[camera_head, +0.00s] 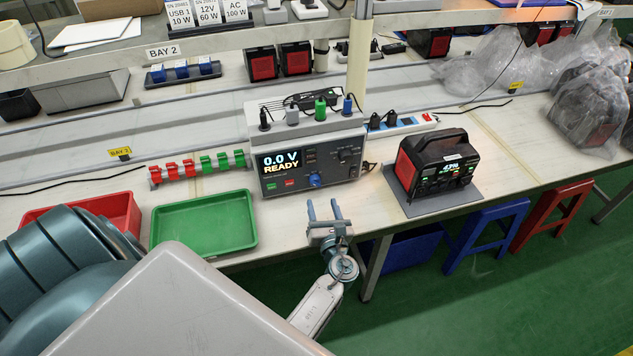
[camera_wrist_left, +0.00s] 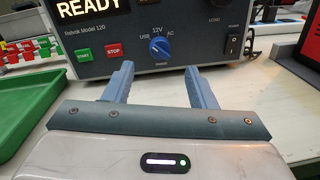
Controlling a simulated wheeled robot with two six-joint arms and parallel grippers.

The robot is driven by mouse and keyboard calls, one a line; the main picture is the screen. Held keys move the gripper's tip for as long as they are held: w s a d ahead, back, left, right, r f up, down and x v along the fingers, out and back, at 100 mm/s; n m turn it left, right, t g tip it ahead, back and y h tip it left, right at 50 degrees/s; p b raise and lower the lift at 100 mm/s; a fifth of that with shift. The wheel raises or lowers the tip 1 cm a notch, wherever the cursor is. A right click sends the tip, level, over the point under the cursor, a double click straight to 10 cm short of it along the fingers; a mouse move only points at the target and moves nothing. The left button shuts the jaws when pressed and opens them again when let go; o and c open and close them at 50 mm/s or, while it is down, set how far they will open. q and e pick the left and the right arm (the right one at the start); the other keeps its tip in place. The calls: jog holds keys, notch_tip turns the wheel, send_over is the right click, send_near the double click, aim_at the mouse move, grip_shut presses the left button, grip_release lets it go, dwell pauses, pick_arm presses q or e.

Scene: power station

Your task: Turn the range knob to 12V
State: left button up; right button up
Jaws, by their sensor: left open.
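The test unit (camera_head: 312,160) stands on the bench, its display reading 0.0 V READY. Its blue range knob (camera_head: 315,180) is low on the front panel. In the left wrist view the knob (camera_wrist_left: 160,48) sits below the labels USB, 12V and AC; its pointer is too small to read surely. My left gripper (camera_head: 323,207) is open and empty in front of the unit, near the bench's front edge, fingers pointing at the panel. In the wrist view the open fingers (camera_wrist_left: 158,75) lie either side of and below the knob, apart from it. My right gripper is not in view.
A green tray (camera_head: 206,247) and a red tray (camera_head: 131,217) lie left of the gripper. A black and red power station (camera_head: 437,165) stands on a grey mat to the right. START and STOP buttons (camera_wrist_left: 113,50) are left of the knob. Blue and red stools stand below the bench.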

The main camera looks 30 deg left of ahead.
aim_at(317, 185)
pick_arm(q)
jog(key=p+x, duration=0.1)
jog(key=x, duration=0.6)
jog(key=shift+w+a+f+p, duration=0.15)
jog(key=shift+w+a+p, duration=0.1)
jog(key=shift+a+p, duration=0.1)
jog(key=c, duration=0.9)
jog(key=shift+c, duration=0.2)
